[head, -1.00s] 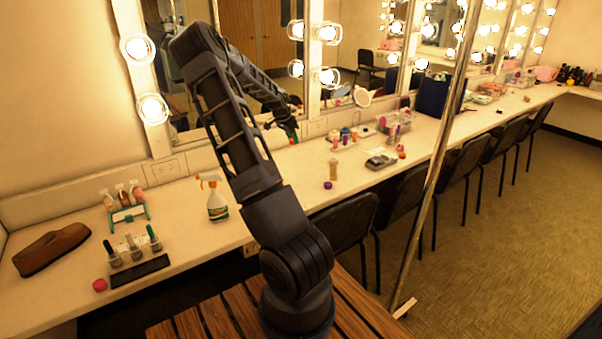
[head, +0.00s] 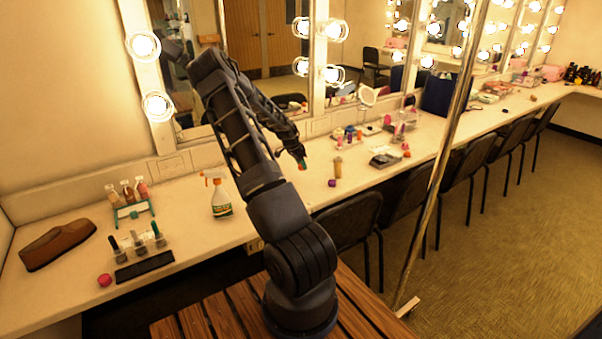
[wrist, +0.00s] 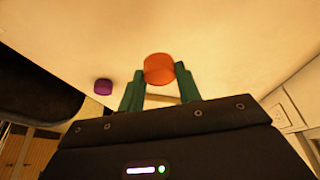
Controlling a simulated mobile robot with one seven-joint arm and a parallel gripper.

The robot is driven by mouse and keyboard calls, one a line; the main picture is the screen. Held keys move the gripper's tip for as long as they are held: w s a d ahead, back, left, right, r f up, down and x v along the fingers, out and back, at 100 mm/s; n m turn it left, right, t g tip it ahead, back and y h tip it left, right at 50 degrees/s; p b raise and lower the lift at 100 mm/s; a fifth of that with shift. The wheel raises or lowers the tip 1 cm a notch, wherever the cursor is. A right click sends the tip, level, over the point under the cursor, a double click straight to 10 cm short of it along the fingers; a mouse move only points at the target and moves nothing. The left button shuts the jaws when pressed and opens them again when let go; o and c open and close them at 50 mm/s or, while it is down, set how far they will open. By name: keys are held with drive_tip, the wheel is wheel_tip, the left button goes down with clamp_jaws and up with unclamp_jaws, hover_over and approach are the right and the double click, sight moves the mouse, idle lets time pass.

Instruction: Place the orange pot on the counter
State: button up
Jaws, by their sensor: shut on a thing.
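The orange pot (wrist: 159,68) is a small round container held between the green fingertips of my gripper (wrist: 160,84) in the wrist view. In the head view, my gripper (head: 301,164) is over the counter (head: 270,193), with a small bit of the orange pot (head: 304,167) showing at its tip. I cannot tell whether the pot touches the counter.
A spray bottle (head: 217,195) stands to the left. A metal pole (head: 445,150) rises at right. Chairs (head: 350,220) line the front.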

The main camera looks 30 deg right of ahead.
sight(300, 169)
drive_tip(key=shift+f, duration=2.35)
drive_tip(key=o, duration=0.9)
drive_tip(key=shift+f, duration=0.1)
drive_tip(key=shift+o, duration=0.2)
